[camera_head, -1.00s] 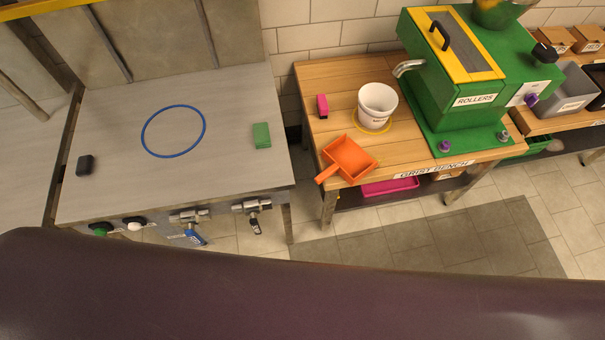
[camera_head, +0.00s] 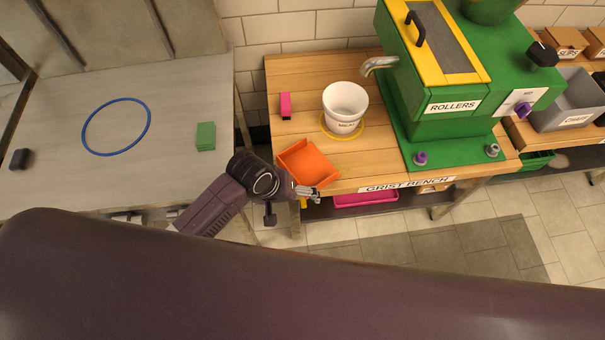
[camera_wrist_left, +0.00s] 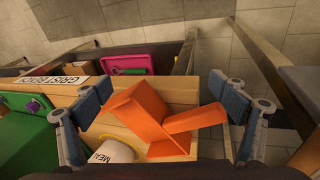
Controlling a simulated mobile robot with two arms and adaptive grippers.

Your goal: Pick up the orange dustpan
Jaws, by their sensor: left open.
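The orange dustpan (camera_head: 308,162) lies on the front left corner of the wooden grist bench (camera_head: 375,180). In the head view my left gripper (camera_head: 306,193) is at the dustpan's near edge and hides its handle. In the left wrist view the dustpan (camera_wrist_left: 138,113) shows between the spread fingers of my left gripper (camera_wrist_left: 163,95), with its handle pointing right towards one finger. The fingers are open and hold nothing. I cannot tell whether they touch the dustpan. My right gripper is not in view.
A white bucket (camera_head: 345,102) stands just behind the dustpan, and a pink block (camera_head: 285,105) lies behind it to the left. The green roller mill (camera_head: 450,115) stands to the right. The steel table (camera_head: 175,90) at left carries a green block (camera_head: 206,136) and a blue ring (camera_head: 88,142).

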